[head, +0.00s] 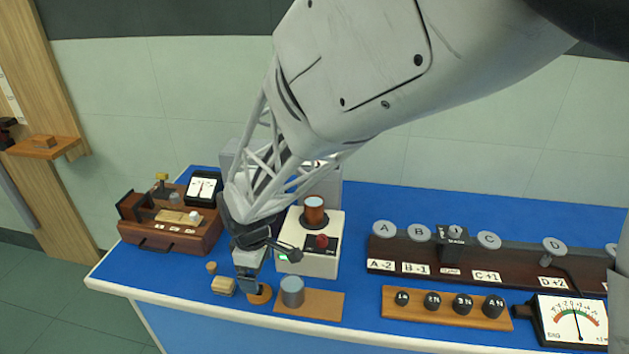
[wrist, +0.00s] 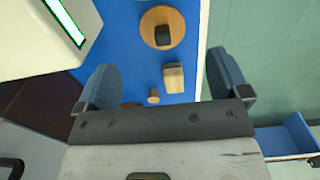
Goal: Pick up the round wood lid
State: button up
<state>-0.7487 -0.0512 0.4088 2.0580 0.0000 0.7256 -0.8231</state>
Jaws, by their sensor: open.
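The round wood lid (head: 261,297) lies on the blue bench top near its front edge, partly hidden by my gripper in the head view. In the wrist view the lid (wrist: 148,22) is a pale wood disc with a dark knob on it, near the top and beyond the fingertips. My gripper (head: 246,278) points down just over the lid's left side in the head view. Its two blue-grey fingers stand wide apart in the wrist view (wrist: 160,62), with nothing held between them. The height gap to the lid is hard to judge.
A small wood block (head: 223,286) and a small peg (head: 211,267) sit left of the lid. A grey metal cylinder (head: 292,292) on a wood board (head: 322,304) stands close on its right. A white box (head: 321,258) with a red knob stands behind. The bench's front edge is near.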

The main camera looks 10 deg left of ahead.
aim_at(260, 287)
jog(key=shift+f, duration=0.95)
jog(key=shift+f, duration=0.15)
jog(key=shift+s+d+f, duration=0.1)
jog(key=shift+s+f, duration=0.05)
jog(key=shift+f, duration=2.3)
jog(key=c, duration=1)
